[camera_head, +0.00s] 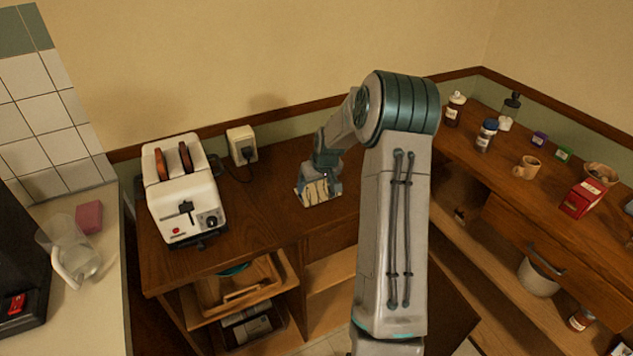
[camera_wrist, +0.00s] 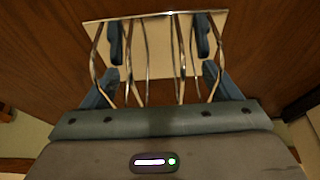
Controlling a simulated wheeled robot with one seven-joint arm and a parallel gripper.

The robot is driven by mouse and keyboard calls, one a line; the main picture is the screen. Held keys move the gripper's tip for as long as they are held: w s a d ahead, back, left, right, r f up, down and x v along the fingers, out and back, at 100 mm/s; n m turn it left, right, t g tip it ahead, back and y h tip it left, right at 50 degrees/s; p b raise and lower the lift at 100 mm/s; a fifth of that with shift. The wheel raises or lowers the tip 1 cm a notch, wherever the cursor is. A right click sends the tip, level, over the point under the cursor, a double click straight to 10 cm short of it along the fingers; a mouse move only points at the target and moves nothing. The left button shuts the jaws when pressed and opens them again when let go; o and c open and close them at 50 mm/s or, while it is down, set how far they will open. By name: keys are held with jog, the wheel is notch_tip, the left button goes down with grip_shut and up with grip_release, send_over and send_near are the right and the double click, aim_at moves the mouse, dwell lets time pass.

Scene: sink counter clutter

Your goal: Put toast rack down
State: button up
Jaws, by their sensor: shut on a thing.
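The toast rack (camera_wrist: 154,63) shows in the wrist view as several bent metal wires over a pale base plate. My gripper (camera_wrist: 158,50) has its blue-grey fingers on both sides of the wires and is shut on the rack. In the head view the toast rack (camera_head: 318,192) is at the end of my arm, at the wooden counter (camera_head: 270,225), right of the toaster. My gripper (camera_head: 320,180) is above it, mostly hidden by my wrist. I cannot tell whether the base touches the counter.
A white toaster (camera_head: 183,200) with brown slices stands to the left. A wall socket (camera_head: 242,145) with a plugged cord is behind. A glass jug (camera_head: 75,250) and pink sponge (camera_head: 89,217) are on the left worktop. The counter between toaster and rack is clear.

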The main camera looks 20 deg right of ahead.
jog(key=shift+f, duration=0.2)
jog(key=o, duration=1.1)
jog(key=shift+r, duration=0.1)
jog(key=shift+r, duration=0.25)
jog(key=b+v, duration=0.2)
jog(key=v, duration=0.9)
jog(key=s+a+r, duration=0.5)
jog(key=s+a, duration=0.3)
jog(key=a, duration=0.1)
jog(key=shift+g, duration=0.5)
jog(key=s+a, duration=0.3)
jog(key=s, duration=0.4)
jog(key=s+a+r, duration=0.1)
jog(key=s+a, duration=0.2)
jog(key=s, duration=0.5)
jog(key=s+a, duration=0.3)
jog(key=s, duration=0.4)
jog(key=shift+s+a+r, duration=0.15)
jog(key=shift+s+a, duration=0.1)
jog(key=shift+s, duration=0.05)
